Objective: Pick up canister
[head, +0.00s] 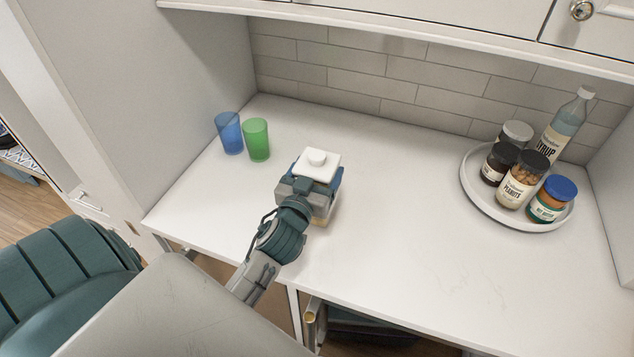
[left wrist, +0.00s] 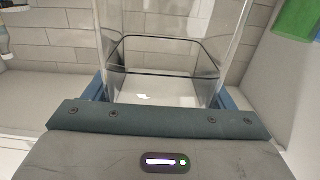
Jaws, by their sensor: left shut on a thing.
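The canister (head: 318,161) is a clear, square-sided container with a white lid and a round knob. It is upright near the counter's front, right of the cups. My left gripper (head: 310,184) reaches it from the front and is shut on its sides, below the lid. In the left wrist view, the clear canister walls (left wrist: 165,50) stand between the blue fingers (left wrist: 160,95). The arm and gripper hide part of its lower body. I cannot tell whether its base touches the counter. My right gripper is not in view.
A blue cup (head: 229,133) and a green cup (head: 256,139) stand at the back left. A round white tray (head: 483,196) at the right holds several jars and a syrup bottle (head: 566,125). The white counter (head: 410,220) is clear between. An upper cabinet overhangs the back.

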